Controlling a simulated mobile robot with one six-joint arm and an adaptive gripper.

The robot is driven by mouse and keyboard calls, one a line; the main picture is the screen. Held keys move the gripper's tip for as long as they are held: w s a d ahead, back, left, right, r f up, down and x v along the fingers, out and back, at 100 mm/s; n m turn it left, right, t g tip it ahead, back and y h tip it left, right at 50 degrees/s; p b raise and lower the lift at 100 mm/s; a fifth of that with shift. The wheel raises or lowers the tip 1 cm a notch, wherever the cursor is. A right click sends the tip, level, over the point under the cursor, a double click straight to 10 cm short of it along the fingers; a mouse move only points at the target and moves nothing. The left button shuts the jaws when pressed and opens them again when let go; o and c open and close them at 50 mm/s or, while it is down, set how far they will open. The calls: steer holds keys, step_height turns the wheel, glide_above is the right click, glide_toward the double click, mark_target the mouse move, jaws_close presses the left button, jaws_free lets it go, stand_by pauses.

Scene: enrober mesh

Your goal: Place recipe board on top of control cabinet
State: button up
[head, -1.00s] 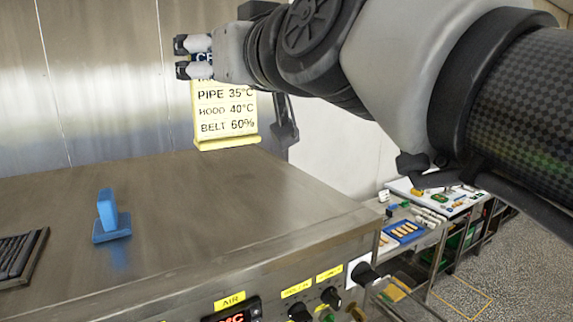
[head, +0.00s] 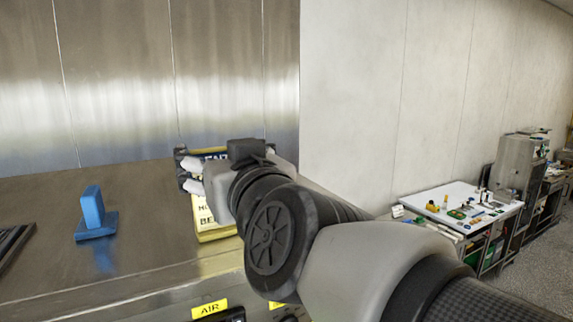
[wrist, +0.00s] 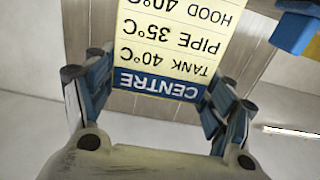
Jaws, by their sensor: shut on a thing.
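The recipe board (head: 207,213) is a pale yellow sign with a dark blue header and a yellow foot. In the wrist view the board (wrist: 178,45) shows the words CENTRE, TANK, PIPE and HOOD upside down. My gripper (head: 189,170) is shut on the board's upper part, and its fingers also show on both sides of the board in the wrist view (wrist: 160,85). The steel control cabinet (head: 140,225) has a flat top and an AIR label on its front. The board is over the cabinet top's right part. Whether its foot touches the top cannot be told.
A blue block with a flat base (head: 93,213) stands on the cabinet top to the left. A dark grate (head: 12,240) lies at the far left. A steel wall (head: 120,80) is behind. A white worktable (head: 460,205) with small items stands at the right.

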steer(key=shift+s+a, duration=0.15)
steer(key=shift+s, duration=0.25)
steer(key=o, duration=1.7)
steer(key=shift+w, duration=0.2)
steer(key=shift+o, duration=0.2)
steer(key=shift+s, duration=0.1)
